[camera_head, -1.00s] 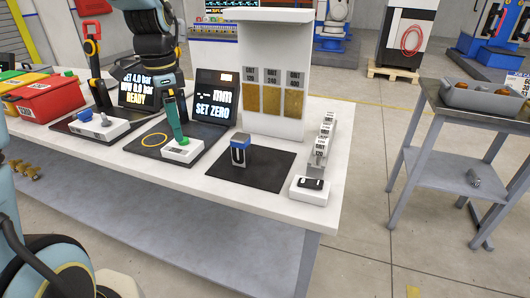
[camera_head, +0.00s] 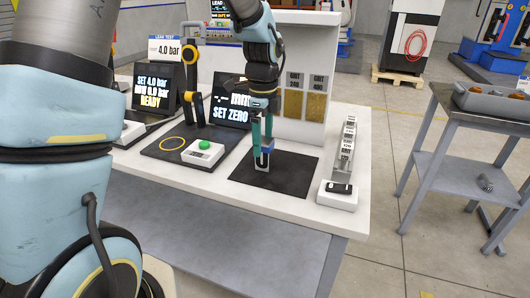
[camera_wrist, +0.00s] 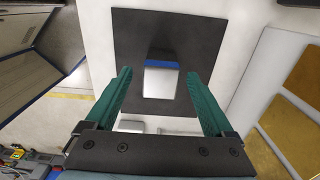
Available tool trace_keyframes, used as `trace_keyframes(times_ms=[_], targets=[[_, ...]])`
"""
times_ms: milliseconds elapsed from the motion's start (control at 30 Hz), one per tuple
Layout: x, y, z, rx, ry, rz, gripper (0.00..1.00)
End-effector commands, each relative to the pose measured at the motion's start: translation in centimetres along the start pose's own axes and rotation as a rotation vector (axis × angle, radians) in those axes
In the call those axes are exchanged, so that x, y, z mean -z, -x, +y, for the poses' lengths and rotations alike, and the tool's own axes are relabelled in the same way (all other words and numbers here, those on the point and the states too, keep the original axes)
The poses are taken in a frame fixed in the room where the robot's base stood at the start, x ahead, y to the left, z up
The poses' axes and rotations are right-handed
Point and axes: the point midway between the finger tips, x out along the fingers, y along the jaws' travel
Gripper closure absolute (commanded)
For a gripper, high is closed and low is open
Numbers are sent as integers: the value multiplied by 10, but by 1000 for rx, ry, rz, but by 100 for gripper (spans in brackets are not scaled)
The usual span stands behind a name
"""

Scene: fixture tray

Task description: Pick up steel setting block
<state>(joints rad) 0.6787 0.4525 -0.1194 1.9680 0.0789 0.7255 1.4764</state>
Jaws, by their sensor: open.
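The block (camera_head: 262,163), which has a blue top and a pale steel-coloured body, stands upright on the black mat (camera_head: 296,175) near the front of the bench. In the wrist view the block (camera_wrist: 161,83) shows a pale face with a blue strip along its far edge. My gripper (camera_head: 263,147) points down over the block, its green fingers partly hiding it. In the wrist view my gripper (camera_wrist: 159,74) is open, with the block appearing between the fingers and a gap on each side. I cannot tell how far the tips reach down beside it.
Right of the mat is a white stand (camera_head: 338,196) with a row of labelled grey blocks (camera_head: 347,148). Left is a white box with a green button (camera_head: 204,145). A panel with grit sheets (camera_head: 293,104) stands behind. A grey cart (camera_head: 470,116) is at the right.

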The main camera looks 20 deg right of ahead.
Motion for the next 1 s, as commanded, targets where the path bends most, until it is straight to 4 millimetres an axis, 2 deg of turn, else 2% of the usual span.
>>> trace_keyframes(times_ms=[267,567,1000], targets=[[4,-36,0,-3,0,0,12],[4,-42,-1,0,1,0,12],[4,-41,-1,0,1,0,62]])
